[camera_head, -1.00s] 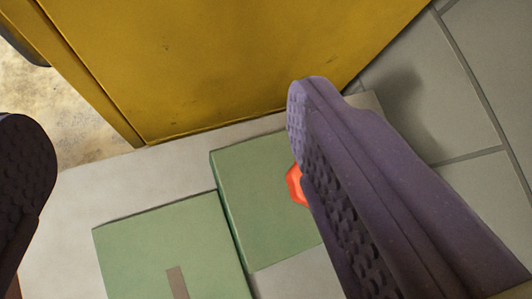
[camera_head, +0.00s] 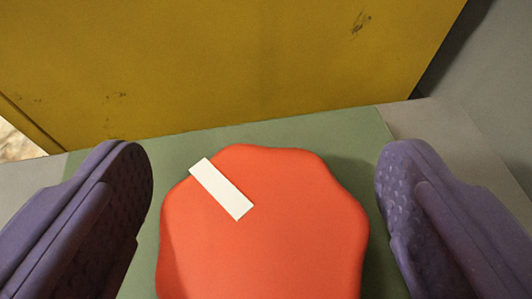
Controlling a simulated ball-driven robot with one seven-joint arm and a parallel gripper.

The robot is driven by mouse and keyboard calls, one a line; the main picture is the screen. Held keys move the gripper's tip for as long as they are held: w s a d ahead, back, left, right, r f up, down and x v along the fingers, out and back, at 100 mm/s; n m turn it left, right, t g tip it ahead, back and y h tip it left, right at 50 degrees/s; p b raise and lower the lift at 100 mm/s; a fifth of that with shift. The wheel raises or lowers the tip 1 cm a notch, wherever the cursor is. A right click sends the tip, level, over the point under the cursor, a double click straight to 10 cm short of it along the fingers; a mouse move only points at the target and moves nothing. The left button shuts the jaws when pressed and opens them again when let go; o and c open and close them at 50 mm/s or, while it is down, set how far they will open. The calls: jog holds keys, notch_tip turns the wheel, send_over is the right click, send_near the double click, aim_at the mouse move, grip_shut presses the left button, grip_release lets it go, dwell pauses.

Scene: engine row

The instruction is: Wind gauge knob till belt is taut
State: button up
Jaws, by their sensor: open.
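The knob (camera_head: 280,220) is a red-orange, lobed disc with a white pointer mark (camera_head: 221,190) running toward its upper left edge. It stands in front of a green panel (camera_head: 345,135) and fills the lower middle of the view. My gripper (camera_head: 262,185) is open, with one purple, studded finger on each side of the knob. The knob's lower edge is cut off by the frame. No belt or gauge scale is in view.
A large yellow surface (camera_head: 230,70) with dark scuffs stands just beyond the green panel. Pale grey surface shows at both sides of the panel. A darker grey area (camera_head: 490,80) lies at the upper right.

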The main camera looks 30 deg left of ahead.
jog(key=c, duration=1)
jog(key=shift+o, duration=0.2)
jog(key=shift+b, duration=0.7)
